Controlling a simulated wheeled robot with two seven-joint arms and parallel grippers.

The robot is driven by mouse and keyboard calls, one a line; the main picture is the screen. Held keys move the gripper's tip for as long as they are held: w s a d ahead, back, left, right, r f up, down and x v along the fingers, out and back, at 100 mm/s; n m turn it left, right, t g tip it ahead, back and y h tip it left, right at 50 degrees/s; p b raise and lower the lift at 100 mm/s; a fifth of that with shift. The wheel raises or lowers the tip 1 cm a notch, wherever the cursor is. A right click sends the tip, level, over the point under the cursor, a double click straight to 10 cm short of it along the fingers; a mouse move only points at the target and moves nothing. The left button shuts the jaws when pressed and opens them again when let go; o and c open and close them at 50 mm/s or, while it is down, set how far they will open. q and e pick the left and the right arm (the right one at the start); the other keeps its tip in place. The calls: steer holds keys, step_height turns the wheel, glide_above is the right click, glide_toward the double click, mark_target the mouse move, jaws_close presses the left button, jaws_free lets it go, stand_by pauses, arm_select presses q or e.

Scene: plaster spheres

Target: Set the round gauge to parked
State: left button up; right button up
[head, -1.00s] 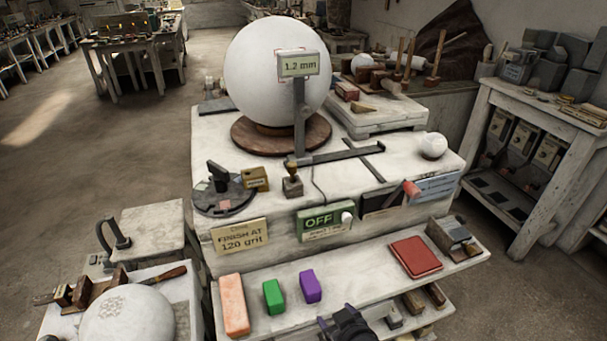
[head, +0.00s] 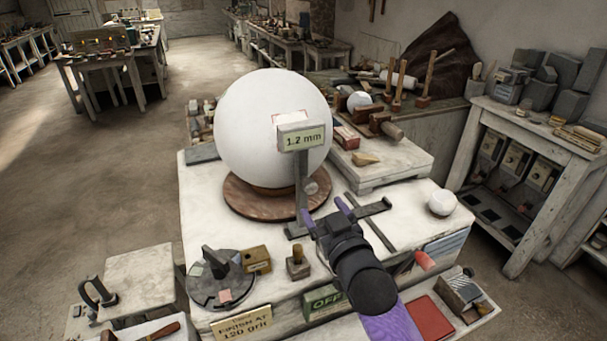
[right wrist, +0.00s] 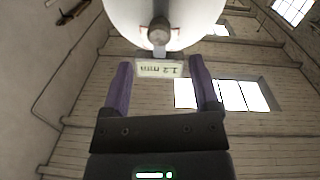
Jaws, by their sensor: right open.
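The gauge (head: 302,139) shows "1.2 mm" on its box atop a grey post (head: 301,180), in front of the big white sphere (head: 265,120) on its brown round base. A small round knob (head: 311,187) sits on the post, and a grey bar lies at its foot. My right gripper (head: 323,208), with purple fingers, is open and empty in front of the post, below the knob in the picture. In the right wrist view the sphere (right wrist: 185,12), the knob (right wrist: 158,34) and the upside-down readout (right wrist: 160,69) show beyond the open fingers (right wrist: 161,82). My left gripper is not in view.
A wooden-handled block (head: 298,264) and a dark round turntable (head: 222,283) stand at the bench's front left. A small white ball (head: 442,202) is at the right. A green "OFF" sign (head: 322,303), partly hidden by my right arm, is on the front face.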

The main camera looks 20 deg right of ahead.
mark_target(312, 191)
steer(key=w, duration=0.5)
steer(key=w+d, duration=0.1)
steer(key=w, duration=0.2)
jaws_close()
stand_by(1.1)
